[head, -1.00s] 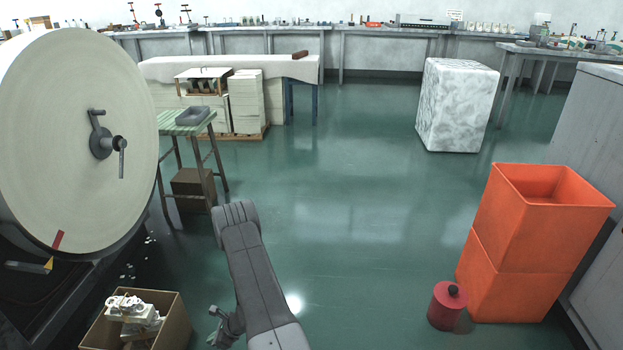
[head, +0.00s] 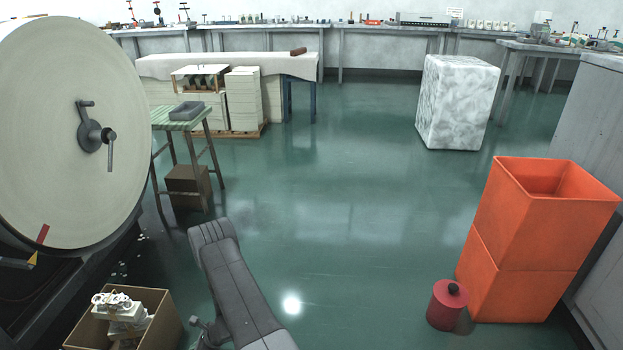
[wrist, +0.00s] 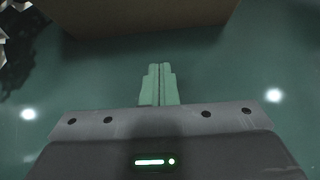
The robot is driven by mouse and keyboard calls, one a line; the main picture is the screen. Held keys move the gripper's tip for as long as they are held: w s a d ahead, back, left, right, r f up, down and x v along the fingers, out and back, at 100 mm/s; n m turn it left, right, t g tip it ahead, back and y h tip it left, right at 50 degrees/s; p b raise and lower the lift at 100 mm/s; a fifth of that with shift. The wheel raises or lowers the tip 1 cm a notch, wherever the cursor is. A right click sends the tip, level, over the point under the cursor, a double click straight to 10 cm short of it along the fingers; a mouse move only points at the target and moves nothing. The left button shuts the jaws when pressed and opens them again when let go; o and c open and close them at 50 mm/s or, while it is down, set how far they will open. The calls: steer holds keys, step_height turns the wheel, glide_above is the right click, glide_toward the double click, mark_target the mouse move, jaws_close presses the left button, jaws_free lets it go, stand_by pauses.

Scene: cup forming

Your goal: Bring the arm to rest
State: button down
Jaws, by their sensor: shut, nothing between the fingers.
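My gripper (wrist: 159,84) shows in the wrist view with its two pale green fingers together and nothing between them. Beyond the fingertips is the green floor, with a brown box-like surface across the top of that view. In the head view my grey arm reaches up from the bottom edge, left of the middle. The gripper itself is hardly visible there, low beside the arm near the bottom edge.
A cardboard box (head: 160,327) with white pieces stands at lower left, close to my arm. A large round disc (head: 65,150) fills the left. Stacked orange bins (head: 520,290) and a red canister (head: 445,308) stand at right. The middle floor is clear.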

steer(key=d, duration=0.5)
steer(key=s+d+p, duration=0.1)
steer(key=d, duration=0.5)
steer(key=d+r+p, duration=0.1)
steer(key=d, duration=0.4)
steer(key=shift+s+d, duration=0.15)
steer(key=shift+d, duration=0.2)
steer(key=s+d+r+n+p, duration=0.1)
steer(key=d+r+p, duration=0.3)
steer(key=r, duration=0.5)
steer(key=shift+d+r, duration=0.25)
steer(key=shift+d, duration=0.3)
